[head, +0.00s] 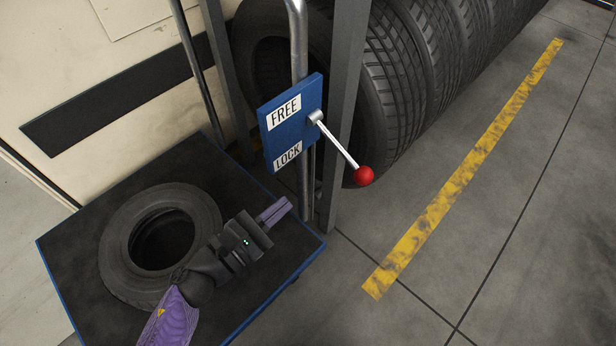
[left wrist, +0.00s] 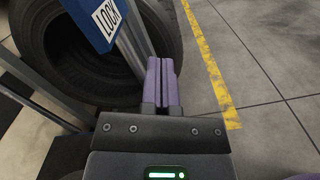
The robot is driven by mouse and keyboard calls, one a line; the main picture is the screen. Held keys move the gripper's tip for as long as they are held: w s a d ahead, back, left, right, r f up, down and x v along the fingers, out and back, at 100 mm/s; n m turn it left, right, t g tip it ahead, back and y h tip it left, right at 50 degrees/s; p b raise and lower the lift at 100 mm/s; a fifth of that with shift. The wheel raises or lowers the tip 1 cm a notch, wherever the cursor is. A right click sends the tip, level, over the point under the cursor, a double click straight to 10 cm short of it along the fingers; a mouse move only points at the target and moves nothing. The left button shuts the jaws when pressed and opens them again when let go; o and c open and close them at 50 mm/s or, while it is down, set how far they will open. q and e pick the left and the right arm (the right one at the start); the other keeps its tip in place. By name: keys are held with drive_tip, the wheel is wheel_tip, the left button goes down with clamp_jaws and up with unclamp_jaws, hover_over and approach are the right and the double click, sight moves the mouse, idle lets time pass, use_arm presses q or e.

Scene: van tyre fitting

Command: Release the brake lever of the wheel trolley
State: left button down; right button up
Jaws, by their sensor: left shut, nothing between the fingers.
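The brake lever (head: 339,145) is a silver rod with a red ball knob (head: 363,176), pivoting on a blue plate (head: 292,128). The plate reads FREE at the top and LOCK at the bottom. The lever slants down and to the right, the knob about level with the LOCK label (head: 288,156). My left gripper (head: 286,205) is shut and empty, over the trolley deck (head: 75,245), below and left of the knob and apart from it. In the left wrist view, its purple fingers (left wrist: 162,82) are together and the plate's LOCK corner (left wrist: 107,18) shows; the lever does not. My right gripper is not in view.
A tyre (head: 122,235) lies flat on the trolley deck under my left arm. The trolley's steel post (head: 299,40) carries the plate. A grey rack upright (head: 343,100) and a row of standing tyres (head: 390,75) are behind. Floor right of the yellow line (head: 465,165) is clear.

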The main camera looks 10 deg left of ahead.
sight(343, 150)
use_arm(q)
drive_tip(key=w+d+r+p, duration=0.1)
drive_tip(key=w+d+r, duration=0.3)
drive_tip(key=w+d, duration=0.3)
drive_tip(key=shift+d, duration=0.2)
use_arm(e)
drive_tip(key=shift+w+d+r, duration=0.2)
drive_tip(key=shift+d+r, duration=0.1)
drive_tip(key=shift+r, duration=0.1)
use_arm(q)
drive_tip(key=shift+r, duration=0.1)
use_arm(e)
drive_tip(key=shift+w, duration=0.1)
use_arm(q)
drive_tip(key=shift+s+d+r+n+p, duration=0.1)
drive_tip(key=shift+s+d+n+p, duration=0.05)
drive_tip(key=shift+n+p, duration=0.25)
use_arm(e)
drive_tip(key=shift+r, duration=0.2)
